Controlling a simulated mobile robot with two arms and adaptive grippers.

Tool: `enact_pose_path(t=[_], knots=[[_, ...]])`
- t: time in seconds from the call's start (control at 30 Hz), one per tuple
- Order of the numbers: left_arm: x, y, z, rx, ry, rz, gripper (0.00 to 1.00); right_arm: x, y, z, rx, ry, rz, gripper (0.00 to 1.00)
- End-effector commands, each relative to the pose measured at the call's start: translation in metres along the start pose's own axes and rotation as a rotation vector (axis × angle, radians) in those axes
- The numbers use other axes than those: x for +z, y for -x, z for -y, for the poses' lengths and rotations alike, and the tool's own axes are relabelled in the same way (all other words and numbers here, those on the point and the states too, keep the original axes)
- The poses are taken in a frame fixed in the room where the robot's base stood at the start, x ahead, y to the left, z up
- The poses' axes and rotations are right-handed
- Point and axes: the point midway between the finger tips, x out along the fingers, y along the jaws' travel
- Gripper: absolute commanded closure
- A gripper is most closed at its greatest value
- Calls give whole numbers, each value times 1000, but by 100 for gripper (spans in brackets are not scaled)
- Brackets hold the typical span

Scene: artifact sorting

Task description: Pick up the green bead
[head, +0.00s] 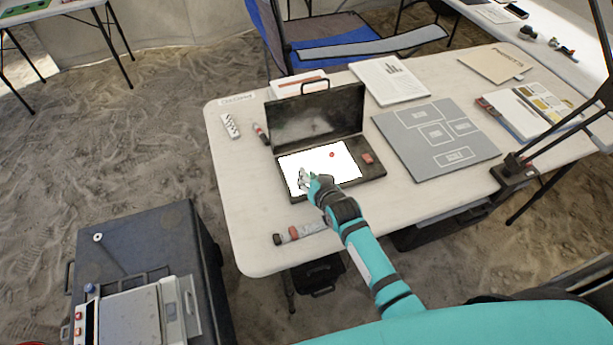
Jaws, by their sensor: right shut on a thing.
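My right gripper (304,180) is over the left part of a lit white panel (325,172) in an open dark case (372,176) on the table. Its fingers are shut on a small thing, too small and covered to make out. I cannot pick out a green bead anywhere on the panel; the gripper hides part of it. A small red bead (332,155) lies on the panel, to the right of the gripper. My left gripper is not in view.
The case's raised lid (317,120) stands behind the panel. A small red box (367,159) sits in the case at right. A grey board (436,138) lies right of the case. A tube (300,233) lies near the table's front edge.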

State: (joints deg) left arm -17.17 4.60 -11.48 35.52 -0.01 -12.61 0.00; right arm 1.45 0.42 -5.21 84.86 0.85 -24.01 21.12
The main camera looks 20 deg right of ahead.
Motion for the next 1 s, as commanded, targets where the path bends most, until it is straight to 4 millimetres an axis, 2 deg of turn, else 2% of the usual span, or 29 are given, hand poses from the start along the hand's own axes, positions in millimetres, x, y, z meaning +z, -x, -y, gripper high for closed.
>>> enact_pose_path(t=[0.03,0.27,0.53,0.77,1.0], knots=[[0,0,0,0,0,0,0,8,0,-2,5,1,18,93],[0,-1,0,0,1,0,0,5,2,-1,6,1,18,93],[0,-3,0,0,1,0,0,-24,16,10,2,0,7,93],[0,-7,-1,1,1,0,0,-8,63,-8,5,1,11,93],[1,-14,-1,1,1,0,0,8,120,-27,4,2,10,93]])
